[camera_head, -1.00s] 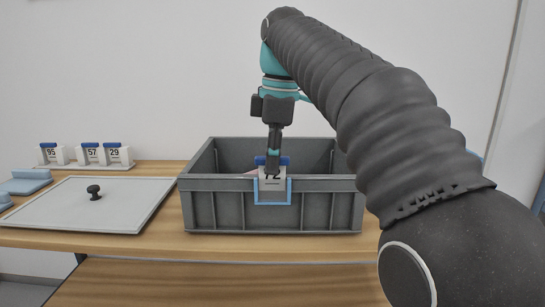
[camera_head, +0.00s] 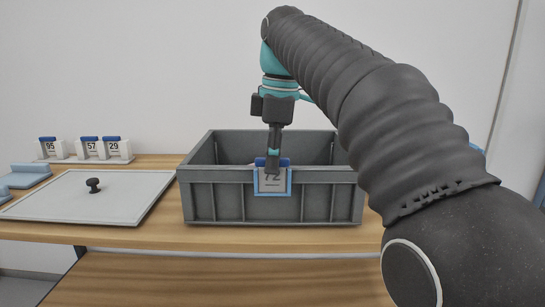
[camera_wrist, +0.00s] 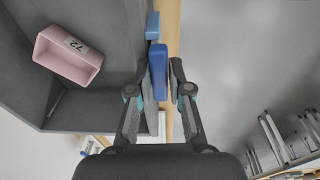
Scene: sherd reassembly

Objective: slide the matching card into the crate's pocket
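The card marked 72 (camera_head: 272,184) is upright at the crate's front wall, its lower part inside the light-blue-edged pocket (camera_head: 289,182). Its dark blue top edge stands above the pocket and also shows in the wrist view (camera_wrist: 159,72). My gripper (camera_head: 273,168) points down at the card, with one finger in front of it. In the wrist view my gripper (camera_wrist: 160,68) has a finger on each side of the blue edge, closed on it. The grey crate (camera_head: 215,202) holds a pink box (camera_wrist: 70,60) labelled 72.
A rack (camera_head: 70,160) with cards 95 (camera_head: 50,148), 57 (camera_head: 89,148) and 29 (camera_head: 113,148) stands at the back left. Light blue pieces (camera_head: 25,175) lie at the far left.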

